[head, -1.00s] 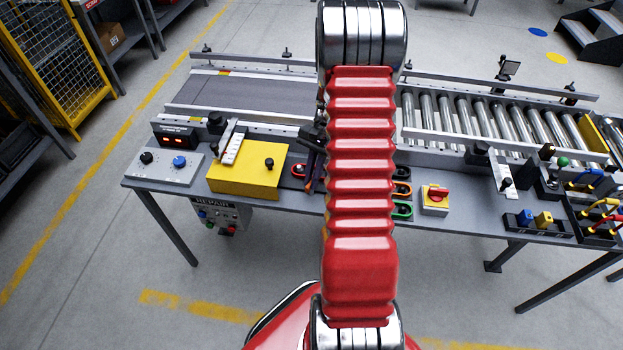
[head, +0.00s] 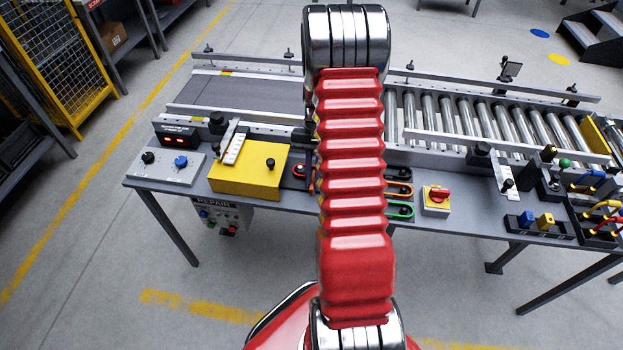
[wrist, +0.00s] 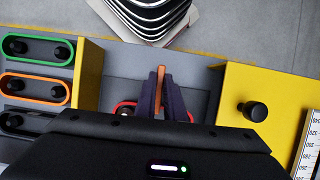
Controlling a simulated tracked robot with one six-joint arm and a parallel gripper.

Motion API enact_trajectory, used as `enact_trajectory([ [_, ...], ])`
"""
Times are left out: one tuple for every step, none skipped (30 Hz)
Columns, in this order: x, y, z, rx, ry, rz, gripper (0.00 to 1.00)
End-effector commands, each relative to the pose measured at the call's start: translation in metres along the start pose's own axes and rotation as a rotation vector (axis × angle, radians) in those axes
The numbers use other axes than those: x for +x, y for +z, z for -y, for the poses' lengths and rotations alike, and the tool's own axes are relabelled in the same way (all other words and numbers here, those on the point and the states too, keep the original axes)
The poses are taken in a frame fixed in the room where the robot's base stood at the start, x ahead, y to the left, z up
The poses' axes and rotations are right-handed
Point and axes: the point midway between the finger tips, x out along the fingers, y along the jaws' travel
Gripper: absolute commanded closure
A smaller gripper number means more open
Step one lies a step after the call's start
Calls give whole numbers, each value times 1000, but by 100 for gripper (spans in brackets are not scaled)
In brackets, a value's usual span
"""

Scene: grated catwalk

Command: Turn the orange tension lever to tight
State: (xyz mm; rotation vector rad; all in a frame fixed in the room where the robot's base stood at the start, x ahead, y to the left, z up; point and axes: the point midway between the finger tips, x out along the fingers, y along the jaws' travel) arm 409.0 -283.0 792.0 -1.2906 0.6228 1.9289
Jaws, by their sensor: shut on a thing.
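In the wrist view my gripper (wrist: 161,98) is shut, its two dark fingers either side of a narrow orange lever (wrist: 161,74). Only the lever's tip shows; its lower part and pivot are hidden by the fingers and my gripper body. Beside the fingers, part of a red-rimmed slot (wrist: 124,108) shows on the grey bench. In the head view my red arm covers the lever and nearly all of my gripper. I cannot read any tight or loose marking.
A yellow box with a black knob (wrist: 252,111) stands right of my gripper, and a yellow wall (wrist: 88,75) stands left. Beyond it are green-rimmed (wrist: 38,48) and orange-rimmed (wrist: 34,88) slots with black pegs. A red switch (head: 437,196) sits on the bench right of my arm.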

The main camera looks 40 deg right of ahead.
Motion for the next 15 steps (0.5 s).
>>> enact_trajectory([
  [4,3,-3,-1,6,12,100],
  [4,3,-3,-1,6,12,100],
  [4,3,-3,-1,6,12,100],
  [4,3,-3,-1,6,12,90],
  [4,3,-3,-1,6,12,88],
  [4,3,-2,-1,5,11,85],
  [3,2,-2,0,5,10,83],
  [3,2,-2,0,4,9,81],
  [3,2,-2,0,4,8,78],
  [2,2,-2,0,3,8,76],
  [2,2,-2,0,3,7,74],
  [2,2,-1,0,3,6,72],
  [2,1,-1,0,2,6,72],
  [2,1,-1,0,2,5,72],
  [2,1,-1,0,2,5,72],
])
